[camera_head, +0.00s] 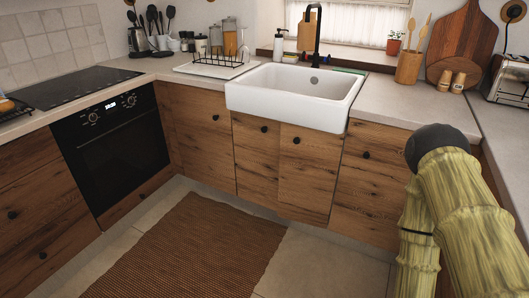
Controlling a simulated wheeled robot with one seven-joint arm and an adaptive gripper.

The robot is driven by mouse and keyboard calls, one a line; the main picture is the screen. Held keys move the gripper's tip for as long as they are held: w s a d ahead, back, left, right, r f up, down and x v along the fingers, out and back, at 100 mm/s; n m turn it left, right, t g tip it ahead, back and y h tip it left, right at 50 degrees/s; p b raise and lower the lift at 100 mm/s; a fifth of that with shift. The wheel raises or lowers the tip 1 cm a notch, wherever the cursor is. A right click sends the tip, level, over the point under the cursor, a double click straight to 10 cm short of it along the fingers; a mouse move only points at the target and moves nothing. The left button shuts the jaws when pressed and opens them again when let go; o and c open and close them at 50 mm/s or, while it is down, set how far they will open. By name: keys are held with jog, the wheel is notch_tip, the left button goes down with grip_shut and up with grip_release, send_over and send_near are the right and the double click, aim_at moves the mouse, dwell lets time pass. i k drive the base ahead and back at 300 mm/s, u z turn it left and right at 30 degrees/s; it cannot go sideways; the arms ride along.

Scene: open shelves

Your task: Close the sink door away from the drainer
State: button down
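The white sink (292,96) is set in the counter under the window. Two wooden doors are below it, each with a dark round knob. The door away from the drainer is the right one (304,180); its knob is near its upper left. The drainer (211,69) is a white board with a black wire rack, on the counter left of the sink. My gripper is not in view; my arm shows at the right.
A brown rug (190,250) lies on the tiled floor before the cabinets. The oven (112,150) and hob (65,88) are at the left. A utensil pot (409,67) and cutting board (462,42) stand on the right counter. The floor before the sink is clear.

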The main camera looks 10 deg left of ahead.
aim_at(310, 158)
jog(key=u, duration=0.55)
jog(key=i, duration=1.25)
jog(key=z, duration=0.5)
